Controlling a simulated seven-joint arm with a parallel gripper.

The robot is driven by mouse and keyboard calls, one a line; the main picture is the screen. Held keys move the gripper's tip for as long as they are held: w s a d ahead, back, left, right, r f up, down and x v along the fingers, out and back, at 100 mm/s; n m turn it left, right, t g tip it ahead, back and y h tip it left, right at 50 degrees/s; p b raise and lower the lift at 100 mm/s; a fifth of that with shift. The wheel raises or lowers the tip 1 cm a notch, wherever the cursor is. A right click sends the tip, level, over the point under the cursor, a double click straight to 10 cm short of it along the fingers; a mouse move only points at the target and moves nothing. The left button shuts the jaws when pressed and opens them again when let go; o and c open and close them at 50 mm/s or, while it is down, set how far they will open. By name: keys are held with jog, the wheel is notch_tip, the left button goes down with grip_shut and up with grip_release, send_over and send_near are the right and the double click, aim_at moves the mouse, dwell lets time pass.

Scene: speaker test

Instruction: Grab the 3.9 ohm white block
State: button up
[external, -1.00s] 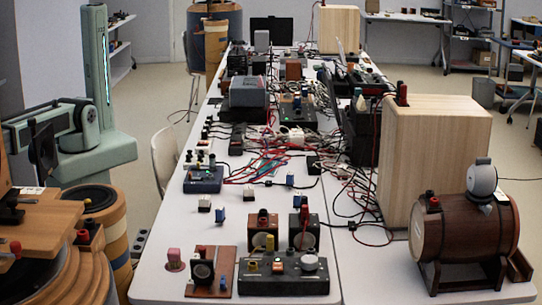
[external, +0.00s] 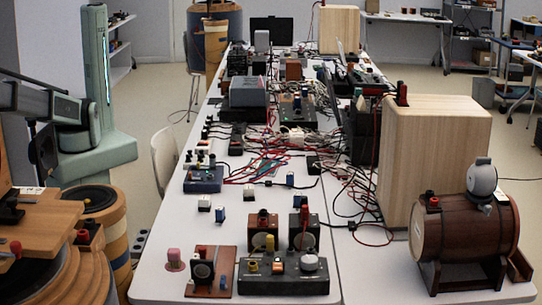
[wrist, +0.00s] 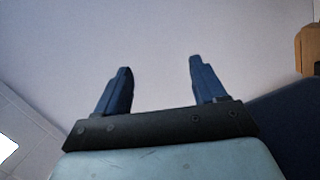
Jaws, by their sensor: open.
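Two small white blocks stand on the near half of the long white table in the external view. One white block (external: 204,204) is left of a small blue block (external: 221,215), and another white block (external: 249,192) is farther right and back. Their markings are too small to read, so I cannot tell which is 3.9 ohm. My gripper (wrist: 159,67) shows in the wrist view with its two blue fingers wide apart and nothing between them. Only a pale, plain surface lies beyond the fingers. No white block shows in the wrist view.
My arm is at the left, beside the long table (external: 165,240). A blue box (external: 203,180) and tangled cables (external: 275,165) lie behind the blocks. Speaker boxes (external: 263,228) and a dark control box (external: 283,277) stand in front. A chair (external: 165,162) is at the table's left.

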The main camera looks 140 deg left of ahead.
jog(key=w+a+r+n+t+y, duration=0.2)
jog(key=w+a+r+n+t, duration=0.2)
jog(key=w+a+r, duration=0.9)
jog(key=w+a+f+m+g+y, duration=0.15)
jog(key=a+y, duration=0.25)
jog(key=a, duration=1.4)
jog(key=w+a+f+y, duration=0.2)
jog(key=w+a+y, duration=0.1)
jog(key=a, duration=1.4)
jog(key=w+a+f+m+g+y, duration=0.1)
jog(key=w+a+f+y, duration=0.2)
jog(key=a, duration=1.5)
jog(key=s+a+f+n+g+y, duration=0.1)
jog(key=s+a+f+n, duration=0.1)
jog(key=a+f, duration=0.5)
jog(key=s+a+f+n+g+y, duration=0.1)
jog(key=s+a+f+n+y, duration=0.15)
jog(key=a+f, duration=0.45)
jog(key=n+g+h, duration=0.1)
jog(key=n+g, duration=0.9)
jog(key=n, duration=0.9)
send_near(249, 186)
jog(key=shift+t, duration=0.25)
jog(key=shift+s+f, duration=0.2)
jog(key=shift+f, duration=4.95)
